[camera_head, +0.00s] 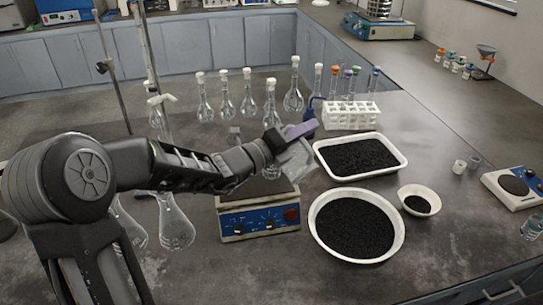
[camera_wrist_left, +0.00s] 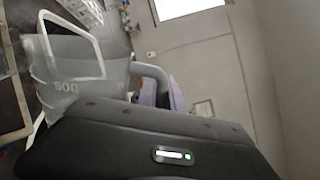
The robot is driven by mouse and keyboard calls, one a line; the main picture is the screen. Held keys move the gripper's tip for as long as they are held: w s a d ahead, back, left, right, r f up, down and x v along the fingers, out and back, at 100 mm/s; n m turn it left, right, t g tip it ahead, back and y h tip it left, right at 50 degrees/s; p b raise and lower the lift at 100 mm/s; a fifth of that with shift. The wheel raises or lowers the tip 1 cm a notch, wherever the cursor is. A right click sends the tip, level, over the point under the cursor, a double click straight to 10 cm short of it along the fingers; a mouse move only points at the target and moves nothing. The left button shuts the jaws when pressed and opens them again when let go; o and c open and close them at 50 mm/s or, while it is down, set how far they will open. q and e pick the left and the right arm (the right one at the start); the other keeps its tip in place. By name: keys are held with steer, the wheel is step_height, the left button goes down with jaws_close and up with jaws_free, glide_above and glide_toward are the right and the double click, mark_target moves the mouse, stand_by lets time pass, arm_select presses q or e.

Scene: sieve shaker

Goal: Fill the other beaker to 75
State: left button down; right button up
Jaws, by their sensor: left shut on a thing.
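My left gripper (camera_head: 290,141) is above the back right of the blue-fronted hot plate (camera_head: 233,226), shut on a clear glass beaker (camera_head: 297,161). The beaker looks tilted and is held in the air beside the black-filled tray. My right gripper is not in view.
A white rectangular tray (camera_head: 399,171), a round dish (camera_head: 318,232) and a small bowl (camera_head: 427,195) hold black grains. A white tube rack (camera_head: 351,117) and several stoppered flasks (camera_head: 248,107) stand behind. The counter at right has free room.

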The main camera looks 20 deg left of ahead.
arm_select(q)
steer(key=d+f+m+b, duration=0.1)
steer(key=b, duration=0.1)
steer(key=s+f+m+b, duration=0.1)
steer(key=b, duration=0.1)
steer(key=d+f+m+b, duration=0.1)
steer(key=f+m+b, duration=0.1)
steer(key=b, duration=0.1)
steer(key=shift+s+d+f, duration=0.1)
steer(key=shift+s+d, duration=0.05)
steer(key=shift+d, duration=0.2)
steer(key=shift+d+r, duration=0.1)
steer(key=shift+r, duration=0.15)
steer(key=shift+r+p, duration=0.2)
steer(key=shift+p, duration=0.15)
steer(key=shift+f, duration=0.1)
steer(key=shift+s+d+f+m+b, duration=0.1)
steer(key=shift+f+m+b, duration=0.25)
steer(key=shift+b, duration=0.3)
steer(key=s+d+f+m+b, duration=0.1)
steer(key=d+f+m+b, duration=0.1)
steer(key=b, duration=0.6)
steer(key=s+d+f+m+g+b, duration=0.1)
steer(key=s+d+f+m+b, duration=0.1)
steer(key=m+b, duration=0.4)
steer(key=shift+d+f+b, duration=0.75)
steer(key=shift+d+b, duration=0.2)
steer(key=shift+d, duration=0.3)
